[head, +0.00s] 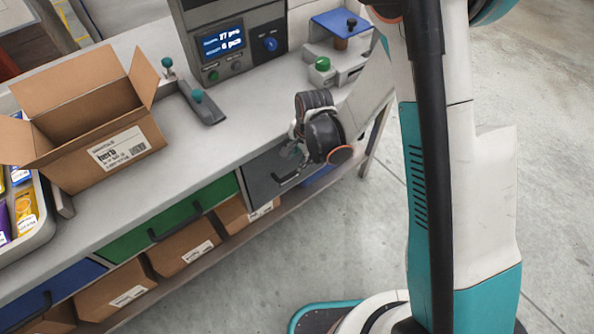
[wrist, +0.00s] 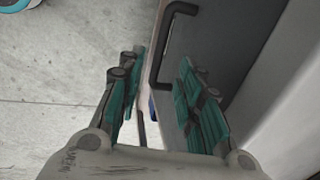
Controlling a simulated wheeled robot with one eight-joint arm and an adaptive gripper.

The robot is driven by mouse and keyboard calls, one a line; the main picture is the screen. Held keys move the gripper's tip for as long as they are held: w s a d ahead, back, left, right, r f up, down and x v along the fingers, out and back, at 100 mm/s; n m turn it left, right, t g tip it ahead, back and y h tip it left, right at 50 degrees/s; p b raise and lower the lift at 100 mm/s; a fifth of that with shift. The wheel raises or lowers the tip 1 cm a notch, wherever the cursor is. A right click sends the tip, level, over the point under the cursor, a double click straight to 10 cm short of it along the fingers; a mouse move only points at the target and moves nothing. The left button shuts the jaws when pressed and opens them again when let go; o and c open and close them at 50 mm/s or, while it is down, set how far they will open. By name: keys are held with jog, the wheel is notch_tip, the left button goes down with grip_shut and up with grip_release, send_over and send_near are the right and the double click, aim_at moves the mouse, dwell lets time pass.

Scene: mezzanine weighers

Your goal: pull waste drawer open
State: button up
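A dark grey drawer (head: 262,180) with a black bar handle (head: 287,178) is in the bench front, below the worktop's right end. No waste label is readable on it. Its front looks closed, flush with the bench. In the wrist view the grey drawer front (wrist: 225,45) fills the upper right, and the handle (wrist: 158,50) runs down its left part. My gripper (wrist: 160,82) is open and empty. The handle's lower end shows between its two fingers in the picture; contact cannot be told. In the head view my wrist hides most of the gripper (head: 291,152).
A green drawer (head: 170,222) and a blue drawer (head: 50,293) are further left, with cardboard boxes (head: 184,246) on a shelf below. An open carton (head: 90,125), a weigher (head: 232,42) and a green-button device (head: 322,70) stand on the worktop. The floor (head: 330,240) in front is clear.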

aim_at(296, 171)
jog(key=f+b, duration=0.1)
jog(key=f, duration=0.2)
jog(key=w+f+b, duration=0.1)
jog(key=f, duration=0.1)
jog(key=a+f+b, duration=0.1)
jog(key=f, duration=0.2)
jog(key=shift+w+f, duration=0.25)
jog(key=shift+f, duration=0.1)
jog(key=shift+c, duration=0.3)
grip_shut()
